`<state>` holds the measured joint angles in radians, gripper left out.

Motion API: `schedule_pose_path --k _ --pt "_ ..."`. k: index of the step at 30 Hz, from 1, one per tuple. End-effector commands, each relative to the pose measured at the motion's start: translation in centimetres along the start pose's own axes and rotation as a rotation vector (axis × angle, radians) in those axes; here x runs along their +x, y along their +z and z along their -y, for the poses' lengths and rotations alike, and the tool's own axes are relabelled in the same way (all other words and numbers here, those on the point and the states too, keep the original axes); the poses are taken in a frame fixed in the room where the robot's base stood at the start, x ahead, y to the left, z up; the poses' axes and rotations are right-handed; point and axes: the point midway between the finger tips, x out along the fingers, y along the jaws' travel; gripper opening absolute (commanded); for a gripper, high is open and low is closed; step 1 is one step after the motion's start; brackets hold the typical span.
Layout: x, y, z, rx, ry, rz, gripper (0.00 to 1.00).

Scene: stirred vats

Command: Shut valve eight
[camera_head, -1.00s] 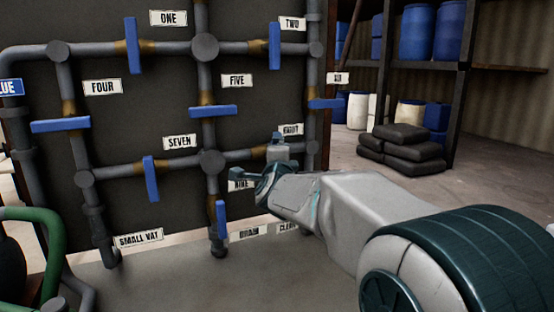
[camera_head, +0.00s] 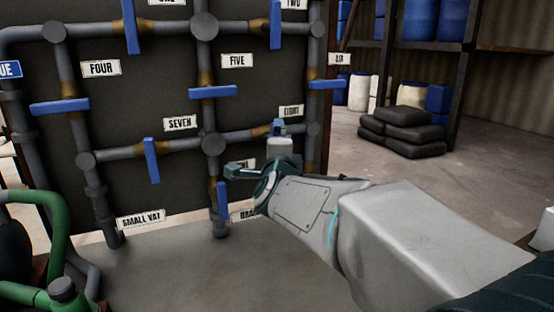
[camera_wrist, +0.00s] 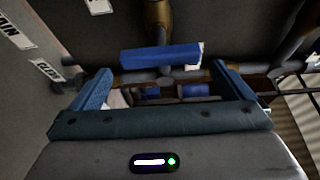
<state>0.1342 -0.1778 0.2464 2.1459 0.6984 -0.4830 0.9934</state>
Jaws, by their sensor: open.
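The EIGHT label (camera_head: 291,111) is on the dark panel at the right of the lower pipe row. A small part of a blue valve handle (camera_head: 278,126) shows just below it. The rest is hidden behind my wrist. My gripper (camera_head: 240,171) is in front of the panel, lower left of that handle, its fingers pointing left. In the wrist view my gripper (camera_wrist: 163,76) is open and empty. A blue bar handle (camera_wrist: 160,55) lies across a brown-collared pipe beyond the fingertips, apparently apart from them. Its label is not readable there.
Other blue valve handles stand around: valve five (camera_head: 213,92), valve seven (camera_head: 151,160) and a lower one (camera_head: 222,199) close to my gripper. Black sacks (camera_head: 404,130) lie at right. Green pipes (camera_head: 50,245) stand at left. The floor before the panel is clear.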

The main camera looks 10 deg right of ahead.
Motion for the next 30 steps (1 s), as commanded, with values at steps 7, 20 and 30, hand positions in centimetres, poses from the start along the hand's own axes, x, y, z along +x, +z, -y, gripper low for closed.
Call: schedule_pose_path --k 7,20,30 --pt "-4.3 0.0 0.1 0.001 -0.001 0.001 1.00" --pt "-6.4 0.0 -0.1 0.001 0.001 0.000 1.00" --pt "-6.6 0.6 0.8 -0.072 0.045 0.043 1.00"
